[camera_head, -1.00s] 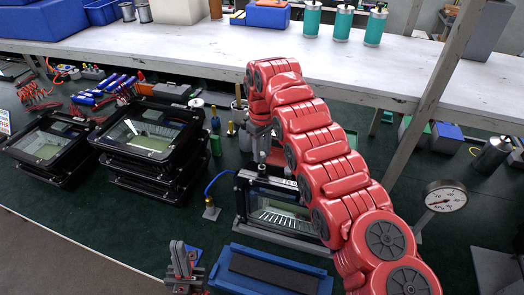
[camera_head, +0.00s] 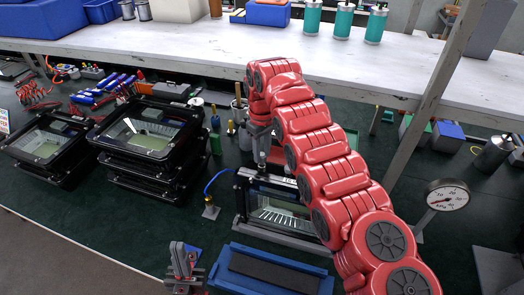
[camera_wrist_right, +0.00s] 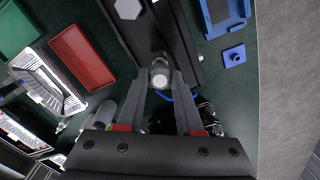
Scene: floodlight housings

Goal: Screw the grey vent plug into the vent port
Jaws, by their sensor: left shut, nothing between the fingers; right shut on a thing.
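The floodlight housing (camera_head: 285,212) stands upright in its black frame on the bench, in front of my right arm. My right gripper (camera_head: 262,155) is at the housing's top left edge in the head view, partly hidden by the red arm. In the right wrist view my right gripper (camera_wrist_right: 160,82) is shut on the grey vent plug (camera_wrist_right: 160,76), seen end-on between the fingertips at the edge of a dark frame. The vent port is hidden, so I cannot tell how the plug sits in it. My left gripper (camera_head: 183,268) is shut and empty at the bottom, left of the blue tray.
A blue tray (camera_head: 235,283) with a dark pad lies in front of the housing. Stacked housings (camera_head: 150,140) stand to the left, a pressure gauge (camera_head: 447,195) to the right. A blue hose (camera_head: 214,182) runs beside the housing. The green bench is clear at front left.

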